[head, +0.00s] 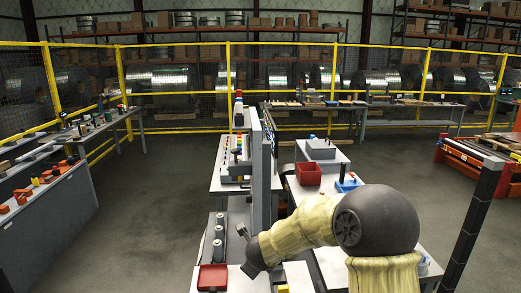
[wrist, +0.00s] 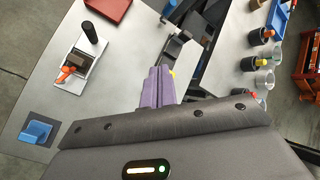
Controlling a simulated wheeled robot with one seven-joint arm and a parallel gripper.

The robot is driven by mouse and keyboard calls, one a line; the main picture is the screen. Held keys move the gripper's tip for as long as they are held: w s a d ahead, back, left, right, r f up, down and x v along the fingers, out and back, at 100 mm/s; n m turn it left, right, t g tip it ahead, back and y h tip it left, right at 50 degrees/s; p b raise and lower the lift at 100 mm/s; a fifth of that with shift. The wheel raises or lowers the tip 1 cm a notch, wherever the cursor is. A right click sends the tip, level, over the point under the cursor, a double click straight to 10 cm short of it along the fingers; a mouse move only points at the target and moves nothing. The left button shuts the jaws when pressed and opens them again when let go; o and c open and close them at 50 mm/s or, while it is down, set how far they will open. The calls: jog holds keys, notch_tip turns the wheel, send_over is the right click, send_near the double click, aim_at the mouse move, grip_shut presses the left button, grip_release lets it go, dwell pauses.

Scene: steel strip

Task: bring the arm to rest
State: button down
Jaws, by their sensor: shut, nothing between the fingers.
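My arm enters the head view from the lower right and bends left across the work tables. Its dark wrist end is low in the middle, over the front of the tables. My gripper (wrist: 156,80) shows in the wrist view as narrow purple fingers close together beyond the grey hand body. It is shut, with nothing held. It points over the edge of a light grey table (wrist: 45,95), and I cannot tell how high above it. The fingertips are hard to make out in the head view.
A red tray (head: 212,278) lies at the front left, a red bin (head: 308,173) farther back. An upright panel (head: 257,160) stands between the tables. The wrist view shows a black-handled fixture (wrist: 85,60), a blue block (wrist: 36,131) and several cups. Open floor (head: 150,220) lies left.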

jog(key=s+d+n+g, duration=0.2)
jog(key=s+d+n, duration=0.3)
jog(key=s+n, duration=0.3)
jog(key=s+d+n+g, duration=0.1)
jog(key=s+d+n, duration=0.4)
jog(key=s+n, duration=0.4)
jog(key=s+d+f+n+g, duration=0.1)
jog(key=s+d+n+g, duration=0.1)
jog(key=s+d+n, duration=0.3)
jog(key=s+n+b, duration=0.1)
jog(key=s+n, duration=0.2)
jog(key=s, duration=0.1)
jog(key=shift+d+n+g+h, duration=0.3)
jog(key=shift+d+n, duration=0.1)
jog(key=shift+w+f, duration=0.1)
jog(key=shift+s, duration=0.2)
jog(key=shift+s+a, duration=0.1)
